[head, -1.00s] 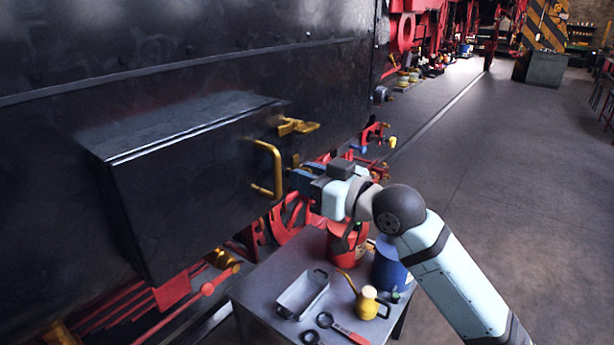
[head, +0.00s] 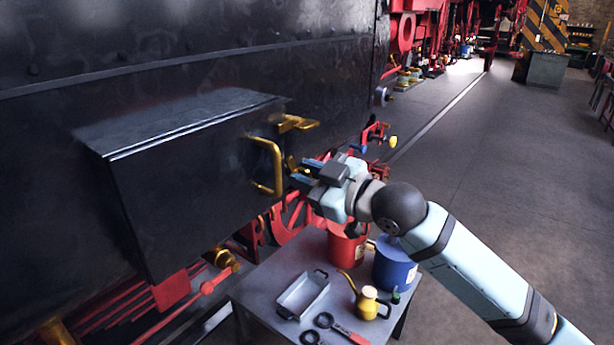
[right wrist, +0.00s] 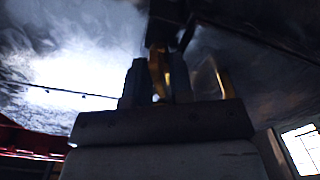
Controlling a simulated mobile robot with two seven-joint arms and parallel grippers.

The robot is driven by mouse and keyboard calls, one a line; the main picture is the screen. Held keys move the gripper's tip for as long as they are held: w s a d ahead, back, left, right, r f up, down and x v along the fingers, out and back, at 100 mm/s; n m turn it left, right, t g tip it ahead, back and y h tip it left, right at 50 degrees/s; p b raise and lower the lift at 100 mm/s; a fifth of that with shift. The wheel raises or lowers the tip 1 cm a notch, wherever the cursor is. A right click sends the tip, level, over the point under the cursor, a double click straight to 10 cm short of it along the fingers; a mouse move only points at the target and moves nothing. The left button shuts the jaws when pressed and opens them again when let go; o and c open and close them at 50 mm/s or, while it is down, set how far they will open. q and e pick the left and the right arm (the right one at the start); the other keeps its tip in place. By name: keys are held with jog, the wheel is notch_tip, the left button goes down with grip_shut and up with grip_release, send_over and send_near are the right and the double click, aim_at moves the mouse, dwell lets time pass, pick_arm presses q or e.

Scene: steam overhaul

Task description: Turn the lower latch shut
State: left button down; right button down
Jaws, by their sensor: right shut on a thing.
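The black box (head: 180,180) on the locomotive's side carries a yellow bar handle (head: 278,166) near its right edge. The upper latch (head: 297,124), yellow, sticks out to the right above the handle. The lower latch (head: 292,163), also yellow, shows only in small part just right of the handle, beside my right gripper (head: 298,179). In the right wrist view, my right gripper (right wrist: 156,82) is shut on the lower latch (right wrist: 158,70), which stands between its dark fingers. The fingers hide much of the latch. My left gripper is not in view.
A grey table (head: 262,285) stands below my right arm. It holds a metal tray (head: 289,306), a yellow oil can (head: 368,303), a red bucket (head: 343,247), a blue bucket (head: 393,268) and tools. Red pipes and fittings line the locomotive. The floor at right is clear.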

jog(key=n, duration=0.2)
jog(key=shift+n, duration=0.4)
jog(key=n+p, duration=0.1)
jog(key=n, duration=0.2)
jog(key=shift+n, duration=0.3)
jog(key=n+p, duration=0.1)
jog(key=n, duration=0.3)
jog(key=shift+f, duration=0.1)
jog(key=shift+s+n+p, duration=0.1)
jog(key=shift+n+p, duration=0.3)
jog(key=shift+n, duration=0.7)
jog(key=shift+f, duration=0.1)
jog(key=c, duration=1.2)
grip_release()
jog(key=shift+c, duration=0.2)
